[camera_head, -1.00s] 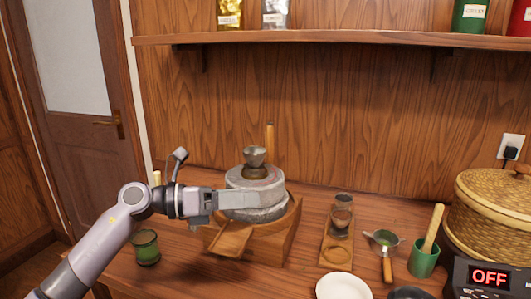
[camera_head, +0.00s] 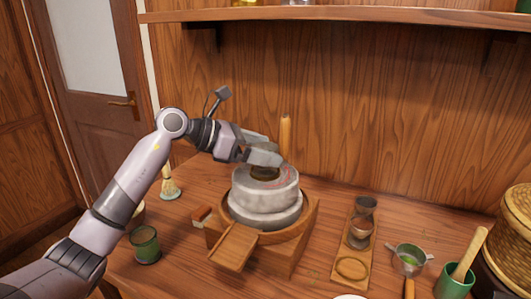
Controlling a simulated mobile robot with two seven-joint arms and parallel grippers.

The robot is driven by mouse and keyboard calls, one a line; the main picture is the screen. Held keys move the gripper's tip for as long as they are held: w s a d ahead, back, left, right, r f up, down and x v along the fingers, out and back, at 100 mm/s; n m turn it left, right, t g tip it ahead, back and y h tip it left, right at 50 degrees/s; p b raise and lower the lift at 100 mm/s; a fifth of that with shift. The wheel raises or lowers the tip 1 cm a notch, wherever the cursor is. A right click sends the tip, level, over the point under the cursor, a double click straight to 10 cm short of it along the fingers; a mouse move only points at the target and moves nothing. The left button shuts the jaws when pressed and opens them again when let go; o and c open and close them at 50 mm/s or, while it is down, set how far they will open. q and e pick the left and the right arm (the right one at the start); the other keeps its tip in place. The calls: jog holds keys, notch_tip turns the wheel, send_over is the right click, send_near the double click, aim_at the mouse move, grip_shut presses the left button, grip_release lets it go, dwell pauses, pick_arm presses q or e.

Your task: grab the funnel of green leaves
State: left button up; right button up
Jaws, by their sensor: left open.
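The stone mill (camera_head: 262,197) stands on a wooden base with a front drawer or chute. The funnel sits on top of the mill; its grey bowl is mostly hidden behind my fingers, and a dark brassy collar (camera_head: 265,173) shows below them. My left gripper (camera_head: 263,148) is open at the funnel's height, its fingers over or around the bowl. I cannot tell whether they touch it. Leaves inside the funnel cannot be seen. My right gripper is not in view.
A green cup (camera_head: 145,244) and a whisk (camera_head: 168,182) stand left of the mill. To the right are a wooden stand (camera_head: 352,270) with small cups, a strainer (camera_head: 409,260), a green holder (camera_head: 455,283) with a wooden scoop and a woven basket (camera_head: 516,235). A shelf (camera_head: 350,16) runs above.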

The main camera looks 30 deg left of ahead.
aim_at(267, 147)
pick_arm(q)
jog(key=shift+x, duration=1.6)
jog(key=shift+r, duration=0.15)
jog(key=c, duration=1.1)
jog(key=shift+r, duration=0.2)
